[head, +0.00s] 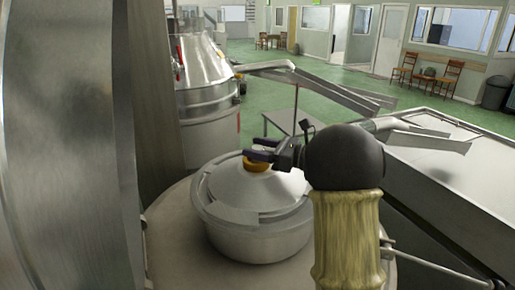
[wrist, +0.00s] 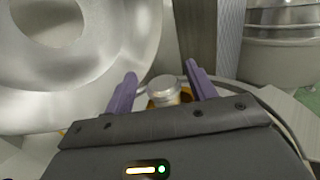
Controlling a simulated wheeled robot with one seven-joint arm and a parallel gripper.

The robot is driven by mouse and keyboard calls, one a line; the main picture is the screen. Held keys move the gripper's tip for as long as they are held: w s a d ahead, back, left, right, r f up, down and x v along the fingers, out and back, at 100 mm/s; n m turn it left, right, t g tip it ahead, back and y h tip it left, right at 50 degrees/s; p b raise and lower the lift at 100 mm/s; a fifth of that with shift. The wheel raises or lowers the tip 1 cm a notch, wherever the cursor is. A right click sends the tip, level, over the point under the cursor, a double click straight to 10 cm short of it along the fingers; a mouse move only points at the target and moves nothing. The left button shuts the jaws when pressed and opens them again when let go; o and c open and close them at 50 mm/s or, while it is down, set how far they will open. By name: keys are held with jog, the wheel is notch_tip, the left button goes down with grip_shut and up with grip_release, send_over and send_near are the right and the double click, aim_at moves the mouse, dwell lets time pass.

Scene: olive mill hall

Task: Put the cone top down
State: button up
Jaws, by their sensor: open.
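A shiny metal cone top (head: 250,187) sits point up on a round metal pan (head: 262,246), like a lid. An orange ring (head: 256,166) is at its peak. My gripper (head: 252,153) is at the peak, its purple fingers beside the orange ring. In the wrist view the fingers (wrist: 160,72) are spread apart, with a silver round knob (wrist: 163,84) and some orange between them. I cannot tell whether the fingers touch the knob. The far side of the cone is partly hidden by my gripper and arm.
The pan stands on a round metal surface (head: 180,260). A tall metal body (head: 70,150) closes off the left. A metal trough (head: 450,180) lies to the right. Another metal vessel (head: 207,95) stands behind. Green floor (head: 340,85) is open farther back.

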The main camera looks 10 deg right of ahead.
jog(key=shift+f, duration=0.5)
jog(key=r+p, duration=0.1)
jog(key=p, duration=0.2)
jog(key=shift+w+d+r, duration=0.2)
jog(key=b, duration=0.4)
send_over(282, 174)
jog(key=shift+f, duration=0.25)
jog(key=shift+s+d+r, duration=0.2)
jog(key=shift+s+d, duration=0.1)
jog(key=shift+d, duration=0.05)
